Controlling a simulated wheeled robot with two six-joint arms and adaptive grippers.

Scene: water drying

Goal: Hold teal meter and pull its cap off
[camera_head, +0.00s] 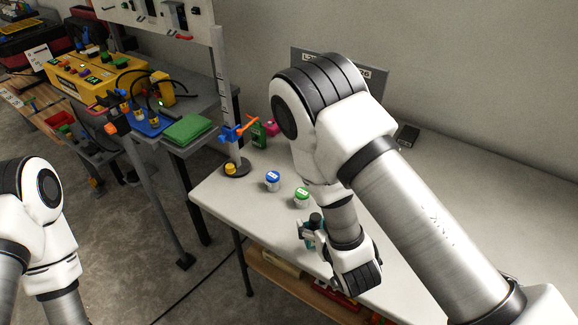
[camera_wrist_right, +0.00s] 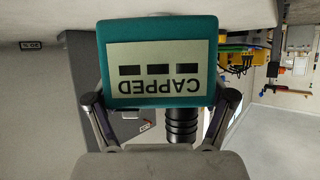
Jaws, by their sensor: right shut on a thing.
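The teal meter (camera_wrist_right: 212,60) fills the middle of the right wrist view. Its pale label (camera_wrist_right: 160,70) reads CAPPED, upside down, with three dark bars. My right gripper (camera_wrist_right: 160,112) is shut on the teal meter, with a finger at each side. In the head view my right gripper (camera_head: 310,232) is over the front edge of the white table, and my wrist hides most of the meter. I cannot make out the cap for certain. A dark ribbed cylinder (camera_wrist_right: 183,126) shows below the meter in the wrist view; I cannot tell what it is. My left gripper is out of view.
On the white table (camera_head: 450,170) stand a blue-lidded jar (camera_head: 273,181), a green-lidded jar (camera_head: 301,197), a yellow item (camera_head: 230,169) and a post stand (camera_head: 236,165) with an orange-and-blue clamp (camera_head: 238,130). A green bottle (camera_head: 257,134) stands behind. The table's right side is mostly clear.

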